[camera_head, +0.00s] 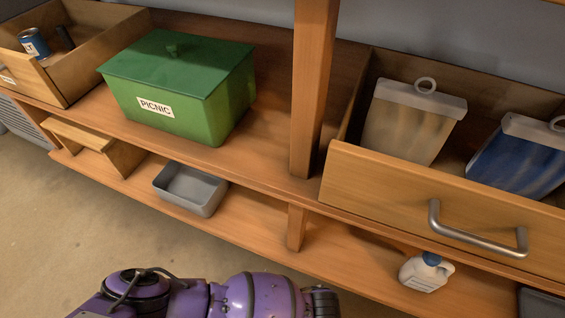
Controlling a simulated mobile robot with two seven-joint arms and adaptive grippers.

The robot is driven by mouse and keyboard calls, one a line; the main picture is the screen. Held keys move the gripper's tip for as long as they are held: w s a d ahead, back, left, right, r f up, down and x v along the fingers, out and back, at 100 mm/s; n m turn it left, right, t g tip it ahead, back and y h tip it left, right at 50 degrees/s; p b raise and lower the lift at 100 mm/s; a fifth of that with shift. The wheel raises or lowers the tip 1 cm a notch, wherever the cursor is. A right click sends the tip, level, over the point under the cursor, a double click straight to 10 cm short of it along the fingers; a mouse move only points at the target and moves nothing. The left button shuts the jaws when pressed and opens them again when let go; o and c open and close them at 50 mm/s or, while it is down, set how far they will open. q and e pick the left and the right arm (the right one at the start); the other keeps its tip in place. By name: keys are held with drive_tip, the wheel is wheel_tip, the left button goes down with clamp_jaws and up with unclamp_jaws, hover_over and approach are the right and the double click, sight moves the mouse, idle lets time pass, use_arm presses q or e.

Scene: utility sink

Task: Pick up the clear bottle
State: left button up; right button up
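No plainly clear bottle can be made out in the head view. A small whitish bottle (426,273) with a blue top and a handle stands on the lower shelf at the right, below the drawer handle. I cannot tell whether it is clear. Two tall containers with pale lids and ring tops lean in the open drawer: one tan and somewhat see-through (408,128), one blue (518,160). A purple arm of mine lies across the bottom edge, well left of the small bottle. Neither of my grippers shows.
A green picnic box (183,90) and an open wooden drawer (75,60) with a blue can (34,45) sit on the upper shelf. A grey tray (190,189) and a wooden stool (95,143) are lower. The open right drawer (430,205) overhangs the lower shelf; a post (313,85) divides the unit.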

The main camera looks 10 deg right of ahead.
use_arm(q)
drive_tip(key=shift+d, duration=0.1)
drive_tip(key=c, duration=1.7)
